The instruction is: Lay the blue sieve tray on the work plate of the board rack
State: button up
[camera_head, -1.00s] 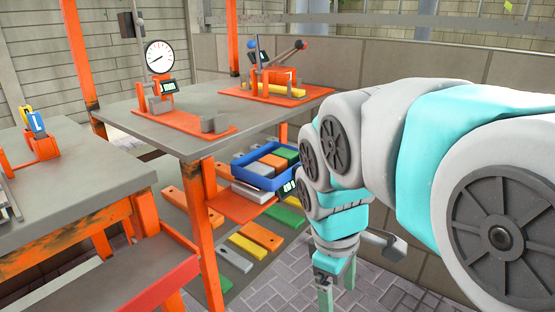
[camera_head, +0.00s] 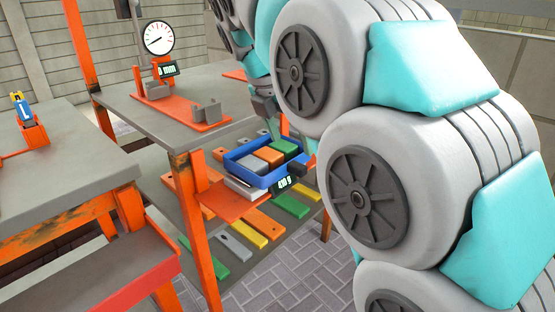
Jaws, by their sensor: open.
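A blue tray (camera_head: 240,166) sits on a scale with a lit display (camera_head: 283,184), low in the orange-framed rack (camera_head: 197,230). It holds grey, orange and green blocks; I cannot see sieve holes in it. My gripper (camera_head: 284,138) is open at the tray's back right side, partly hidden by my arm. I cannot tell whether its fingers touch the tray. An orange plate (camera_head: 222,203) juts out in front of the scale, bare on top. I cannot tell for certain whether this is the work plate.
Coloured boards (camera_head: 240,235) lie on the rack's lower shelf. The grey upper tabletop (camera_head: 150,110) carries a dial gauge (camera_head: 159,38) and an orange fixture base (camera_head: 185,112). A grey bench (camera_head: 60,165) stands at the left. Paved floor shows at the lower middle.

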aim_at(297, 165)
jog(key=shift+a+x, duration=0.2)
jog(key=shift+x, duration=3.45)
grip_shut()
